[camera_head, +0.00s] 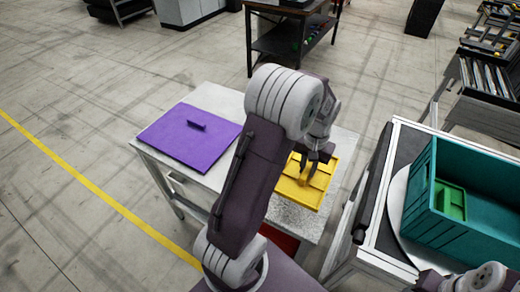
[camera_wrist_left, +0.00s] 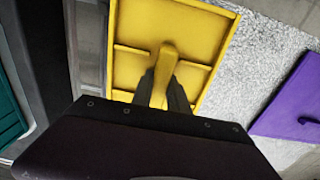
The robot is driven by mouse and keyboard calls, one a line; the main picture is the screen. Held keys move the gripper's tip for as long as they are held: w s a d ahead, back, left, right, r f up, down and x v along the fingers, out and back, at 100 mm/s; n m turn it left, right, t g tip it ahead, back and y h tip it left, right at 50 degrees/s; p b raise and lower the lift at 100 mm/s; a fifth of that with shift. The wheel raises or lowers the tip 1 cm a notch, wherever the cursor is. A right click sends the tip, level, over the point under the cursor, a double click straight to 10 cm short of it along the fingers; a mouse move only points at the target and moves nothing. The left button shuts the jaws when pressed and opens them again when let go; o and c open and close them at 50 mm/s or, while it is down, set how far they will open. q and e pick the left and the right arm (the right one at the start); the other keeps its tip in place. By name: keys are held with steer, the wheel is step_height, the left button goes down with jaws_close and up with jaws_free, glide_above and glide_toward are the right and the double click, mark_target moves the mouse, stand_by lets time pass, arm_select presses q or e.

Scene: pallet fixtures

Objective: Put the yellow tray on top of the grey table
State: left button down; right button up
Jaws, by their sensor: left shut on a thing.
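The yellow tray (camera_head: 322,179) is at the right part of the grey table (camera_head: 224,97) in the head view, partly hidden by my left arm. My left gripper (camera_head: 305,172) is over the tray with its fingers shut on the tray's raised middle handle. In the left wrist view the fingers (camera_wrist_left: 163,92) close around the handle of the yellow tray (camera_wrist_left: 135,68), with the speckled grey table top (camera_wrist_left: 262,60) beside it. I cannot tell whether the tray touches the table. My right gripper does not show clearly; only part of the arm is at the bottom right.
A purple tray (camera_head: 185,145) with a handle lies on the left of the table. To the right, a cart (camera_head: 375,245) carries a teal crate (camera_head: 480,165) with a green thing (camera_head: 450,200) in it. Something red shows below the table's front edge.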

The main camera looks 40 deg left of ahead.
arm_select(q)
step_height(320, 180, down, 6)
steer(key=shift+w+f, duration=0.15)
steer(key=shift+f+b, duration=0.3)
steer(key=shift+f, duration=1.6)
steer(key=shift+f, duration=0.1)
steer(key=c, duration=1.3)
jaws_free()
step_height(320, 180, up, 12)
steer(key=shift+r+p, duration=0.15)
steer(key=shift+p, duration=0.35)
steer(key=s+d+m, duration=0.1)
steer(key=s+d, duration=0.1)
steer(key=s, duration=0.2)
steer(key=s+d+f, duration=0.1)
steer(key=s+d, duration=0.1)
steer(key=s, duration=0.2)
steer(key=s+d+f+m+t, duration=0.1)
steer(key=s+d, duration=0.1)
steer(key=s, duration=0.3)
steer(key=shift+m, duration=0.3)
